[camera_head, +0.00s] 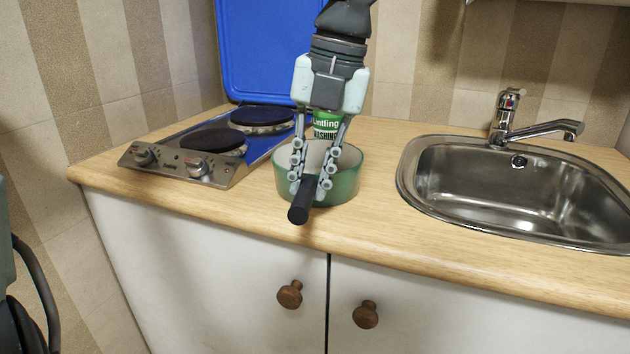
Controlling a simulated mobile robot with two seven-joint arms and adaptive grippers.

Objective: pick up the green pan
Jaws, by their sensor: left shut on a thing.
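The green pan (346,186) is on the wooden counter between the hob and the sink, its black handle (299,211) pointing toward the front edge. My left gripper (310,188) reaches down from above, its two fingers on either side of the handle near the pan's wall, shut on it. The fingers hide part of the pan's near wall and the root of the handle. The pan looks level; I cannot tell whether its base touches the counter. My right gripper is not in view.
A two-plate hob (200,166) with a raised blue lid (262,50) stands left of the pan. A green-labelled washing container (327,124) stands just behind the pan. A steel sink (520,185) with a tap (535,128) is at right. A strip of bare counter (390,235) runs in front.

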